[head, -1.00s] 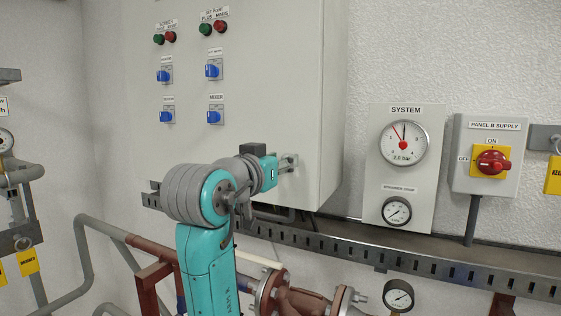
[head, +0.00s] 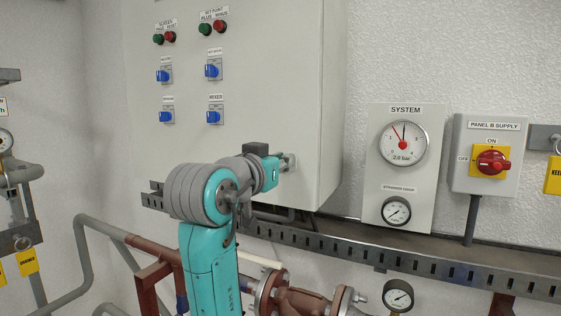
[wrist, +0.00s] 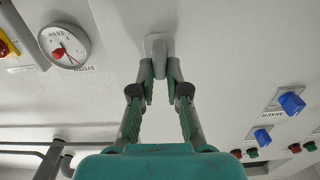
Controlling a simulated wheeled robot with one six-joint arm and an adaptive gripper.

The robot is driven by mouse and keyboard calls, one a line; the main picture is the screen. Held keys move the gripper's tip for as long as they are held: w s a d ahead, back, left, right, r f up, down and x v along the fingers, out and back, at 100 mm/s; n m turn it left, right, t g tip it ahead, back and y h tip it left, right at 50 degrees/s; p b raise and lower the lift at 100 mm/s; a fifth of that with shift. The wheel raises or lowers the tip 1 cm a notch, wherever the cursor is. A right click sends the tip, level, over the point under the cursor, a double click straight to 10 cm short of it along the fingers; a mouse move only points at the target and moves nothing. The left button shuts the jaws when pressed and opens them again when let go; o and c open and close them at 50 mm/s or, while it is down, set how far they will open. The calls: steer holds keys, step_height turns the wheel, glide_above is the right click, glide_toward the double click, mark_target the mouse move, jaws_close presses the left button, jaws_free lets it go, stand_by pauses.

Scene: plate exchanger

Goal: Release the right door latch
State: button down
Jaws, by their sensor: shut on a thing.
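The right door latch (head: 292,162) is a small grey handle on a light plate, low on the right part of the cabinet door. It also shows in the wrist view (wrist: 159,58), standing out from the door between my fingertips. My gripper (wrist: 160,80) is shut on the latch, with one finger on each side of it. In the head view my gripper (head: 280,166) reaches the door from the left, and its fingers are mostly hidden. The grey cabinet (head: 270,90) looks closed.
Blue switches (head: 212,71) and green and red buttons sit on the door's upper left. The SYSTEM gauge panel (head: 405,170) and the red PANEL B SUPPLY switch (head: 491,161) are on the wall to the right. A slotted metal rail (head: 440,267) and pipes run below the cabinet.

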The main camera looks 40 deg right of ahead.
steer(key=shift+s+d+f+m, duration=0.1)
steer(key=shift+s+f+m, duration=0.1)
steer(key=shift+m, duration=2.65)
steer(key=shift+s+d+f+m, duration=0.1)
steer(key=shift+s+f+m, duration=0.1)
steer(key=shift+m, duration=2.7)
steer(key=shift+s+f+m, duration=0.1)
steer(key=shift+f+m, duration=0.1)
steer(key=shift+m, duration=2.65)
steer(key=c, duration=1.2)
jaws_free()
steer(key=shift+a, duration=0.1)
steer(key=v, duration=1.1)
steer(key=shift+s+a, duration=0.15)
steer(key=shift+a, duration=0.25)
